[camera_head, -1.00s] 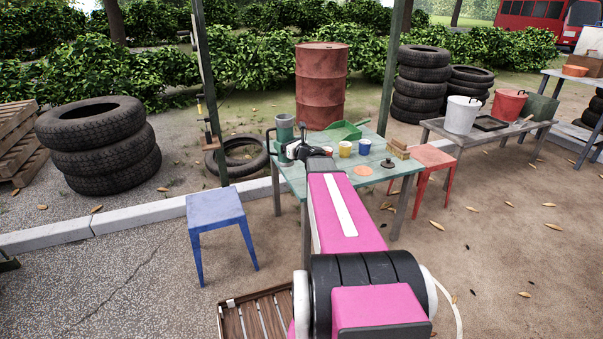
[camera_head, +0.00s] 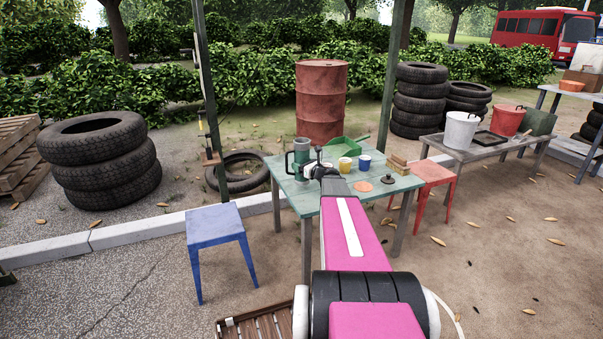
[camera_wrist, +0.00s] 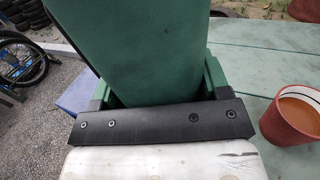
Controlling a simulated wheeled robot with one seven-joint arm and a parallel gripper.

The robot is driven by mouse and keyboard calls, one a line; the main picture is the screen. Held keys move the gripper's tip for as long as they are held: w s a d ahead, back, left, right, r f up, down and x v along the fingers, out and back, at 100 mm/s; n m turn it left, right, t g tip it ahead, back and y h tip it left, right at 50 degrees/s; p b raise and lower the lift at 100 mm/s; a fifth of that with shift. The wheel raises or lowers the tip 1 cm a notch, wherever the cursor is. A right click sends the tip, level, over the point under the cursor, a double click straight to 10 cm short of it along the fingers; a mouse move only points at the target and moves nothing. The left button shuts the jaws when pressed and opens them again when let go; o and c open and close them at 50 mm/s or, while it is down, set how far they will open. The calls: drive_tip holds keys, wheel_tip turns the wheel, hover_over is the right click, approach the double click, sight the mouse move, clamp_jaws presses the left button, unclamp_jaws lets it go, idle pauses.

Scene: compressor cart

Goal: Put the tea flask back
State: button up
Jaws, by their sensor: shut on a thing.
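The tea flask (camera_head: 302,152) is green with a grey top and a dark handle on its left side. It appears upright at the left part of the green table (camera_head: 310,196). My gripper (camera_head: 313,168) is shut on it. In the wrist view the flask's green body (camera_wrist: 155,50) fills the space between the fingers, tilted in the picture. Its base is hidden, so I cannot tell whether it touches the table.
A yellow cup (camera_head: 345,164), a blue cup (camera_head: 364,162), a green tray (camera_head: 346,149) and an orange disc (camera_head: 363,186) are on the table. A red cup of brown liquid (camera_wrist: 293,114) is close on the right. A blue stool (camera_head: 216,225) stands left.

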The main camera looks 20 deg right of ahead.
drive_tip(key=shift+f, duration=1.85)
drive_tip(key=shift+f, duration=0.15)
drive_tip(key=o, duration=1.5)
